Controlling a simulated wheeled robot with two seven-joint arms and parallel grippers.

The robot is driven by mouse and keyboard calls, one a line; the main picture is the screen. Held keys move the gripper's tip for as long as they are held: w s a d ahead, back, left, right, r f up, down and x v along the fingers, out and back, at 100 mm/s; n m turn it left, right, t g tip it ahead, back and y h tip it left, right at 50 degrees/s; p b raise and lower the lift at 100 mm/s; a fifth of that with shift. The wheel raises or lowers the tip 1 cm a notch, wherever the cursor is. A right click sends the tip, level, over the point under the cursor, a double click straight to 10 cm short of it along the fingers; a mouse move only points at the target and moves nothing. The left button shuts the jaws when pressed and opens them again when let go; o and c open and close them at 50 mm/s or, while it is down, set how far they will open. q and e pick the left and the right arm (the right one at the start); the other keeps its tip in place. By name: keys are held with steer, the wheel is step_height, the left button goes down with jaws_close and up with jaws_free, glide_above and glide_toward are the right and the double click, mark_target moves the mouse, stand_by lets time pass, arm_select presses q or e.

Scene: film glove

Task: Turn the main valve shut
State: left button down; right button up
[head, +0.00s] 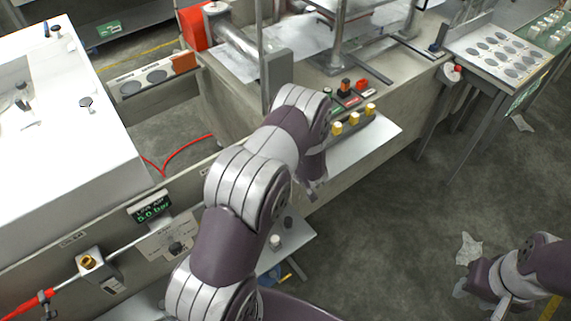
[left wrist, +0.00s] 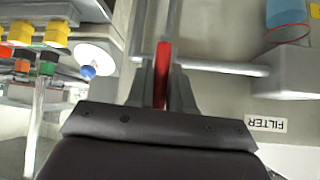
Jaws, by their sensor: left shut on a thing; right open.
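In the left wrist view my left gripper (left wrist: 161,85) is shut on a red handle (left wrist: 163,62), with one grey finger on each side of it. The handle stands at a grey pipe (left wrist: 225,67) on a pale wall; I take it for the main valve's lever. In the head view my left arm reaches over the bench front and hides this handle and most of the gripper. My right gripper (head: 483,297) is open and empty at the lower right, above the floor, apart from the bench.
A pressure display (head: 150,207) reads 5.0 bar. A FILTER label (left wrist: 266,124) is beside the pipe. Yellow knobs (head: 353,118) line the bench front. A red-handled fitting (head: 45,298) sits lower left. Crumpled pale film (head: 469,248) lies on the otherwise mostly clear floor.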

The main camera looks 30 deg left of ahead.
arm_select(q)
steer(key=c, duration=1.1)
jaws_free()
steer(key=shift+w, duration=0.1)
steer(key=b+v, duration=0.1)
steer(key=v, duration=1.1)
steer(key=shift+d+r+b, duration=0.2)
steer(key=shift+r+b, duration=0.1)
steer(key=shift+b, duration=0.1)
